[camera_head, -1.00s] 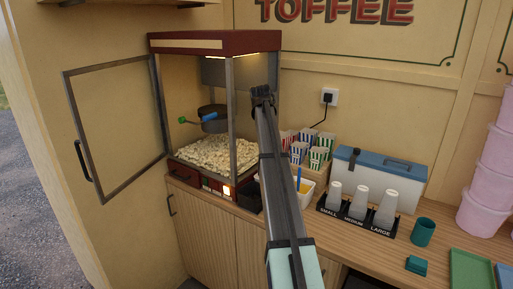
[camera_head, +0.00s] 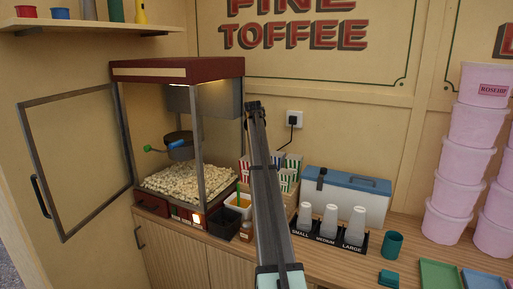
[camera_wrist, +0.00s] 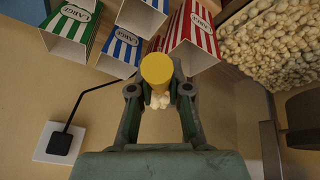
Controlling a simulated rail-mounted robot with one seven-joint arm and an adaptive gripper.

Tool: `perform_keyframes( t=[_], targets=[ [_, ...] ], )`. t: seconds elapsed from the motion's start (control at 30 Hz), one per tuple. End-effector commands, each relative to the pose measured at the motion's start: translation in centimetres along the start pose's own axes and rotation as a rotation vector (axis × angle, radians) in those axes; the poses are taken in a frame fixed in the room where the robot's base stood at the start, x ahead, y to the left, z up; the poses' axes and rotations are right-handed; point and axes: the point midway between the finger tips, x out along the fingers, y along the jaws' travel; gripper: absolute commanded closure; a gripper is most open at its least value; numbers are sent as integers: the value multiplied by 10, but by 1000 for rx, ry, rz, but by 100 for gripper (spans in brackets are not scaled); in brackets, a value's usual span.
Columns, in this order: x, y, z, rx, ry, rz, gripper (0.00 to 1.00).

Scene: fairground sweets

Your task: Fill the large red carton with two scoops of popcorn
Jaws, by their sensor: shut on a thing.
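My gripper (camera_wrist: 158,98) is shut on a yellow, round-ended thing (camera_wrist: 156,68), seen end-on, probably a scoop handle. In the head view my gripper (camera_head: 253,104) is small and dark, right of the popcorn machine (camera_head: 180,68), above the cartons. A red-striped carton (camera_wrist: 200,42) stands close by the held thing in the wrist view, and red stripes show in the head view (camera_head: 243,171). Popcorn (camera_head: 185,182) lies heaped in the machine.
Blue-striped (camera_wrist: 122,50) and green-striped (camera_wrist: 70,30) cartons stand beside the red one. The machine door (camera_head: 75,155) is open.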

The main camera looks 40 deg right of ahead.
Motion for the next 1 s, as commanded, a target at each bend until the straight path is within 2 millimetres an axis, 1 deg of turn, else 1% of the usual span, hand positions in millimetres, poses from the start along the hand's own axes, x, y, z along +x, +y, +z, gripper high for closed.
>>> perform_keyframes(
  t=[0.03,0.13,0.2,0.6,1.0],
  targets=[
    [8,-1,4,0,0,0,100],
    [18,-3,8,0,0,0,100],
    [21,-7,12,-21,33,58,100],
    [29,-12,17,-127,200,376,100],
    [36,-16,21,-214,335,633,100]
  ],
)
